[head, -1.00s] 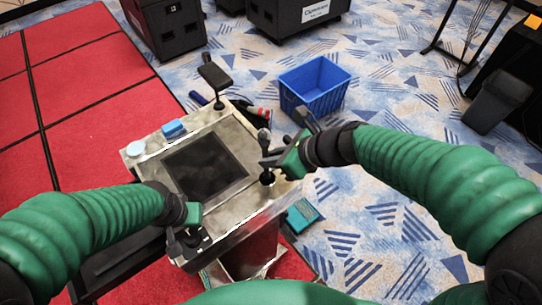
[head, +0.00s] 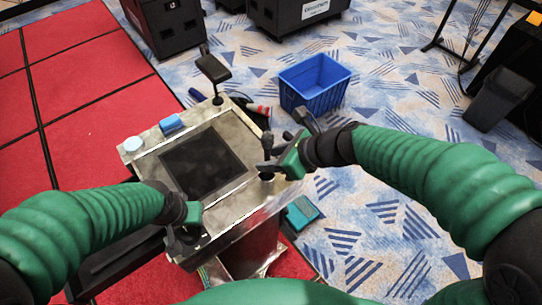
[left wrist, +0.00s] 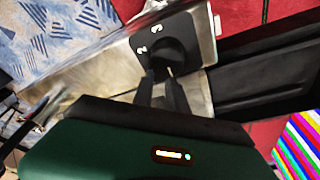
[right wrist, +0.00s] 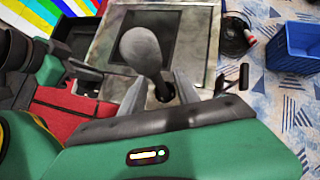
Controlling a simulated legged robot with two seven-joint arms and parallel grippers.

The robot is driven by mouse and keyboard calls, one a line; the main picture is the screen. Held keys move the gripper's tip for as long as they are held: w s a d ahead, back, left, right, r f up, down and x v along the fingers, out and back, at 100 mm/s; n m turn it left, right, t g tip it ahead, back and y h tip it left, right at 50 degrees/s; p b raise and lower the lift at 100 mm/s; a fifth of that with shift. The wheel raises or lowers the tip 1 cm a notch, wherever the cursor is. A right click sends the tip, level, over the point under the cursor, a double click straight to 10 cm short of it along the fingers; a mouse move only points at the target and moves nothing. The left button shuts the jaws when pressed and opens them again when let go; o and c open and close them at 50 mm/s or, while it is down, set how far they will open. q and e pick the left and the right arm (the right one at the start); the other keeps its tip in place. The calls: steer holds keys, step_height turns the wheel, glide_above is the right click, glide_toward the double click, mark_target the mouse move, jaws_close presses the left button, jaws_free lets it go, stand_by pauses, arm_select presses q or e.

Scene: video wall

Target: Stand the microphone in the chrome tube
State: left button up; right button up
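The microphone (right wrist: 141,50) has a grey rounded head and a dark handle; in the right wrist view it leans up and left. It also shows small and dark in the head view (head: 267,140), above a dark round fitting (head: 267,177) at the metal panel's right edge. I cannot make out whether that fitting is the chrome tube; the handle's lower end is partly hidden. My right gripper (head: 275,160) has its fingers apart around the handle. My left gripper (left wrist: 159,76) has its fingers closed against a black knob (left wrist: 178,48) beside the numbers 2 and 3.
A blue crate (head: 315,85) and a teal box (head: 302,212) are on the patterned floor.

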steer(key=p+v, duration=0.1)
steer(key=v, duration=1.6)
steer(key=shift+f, duration=0.15)
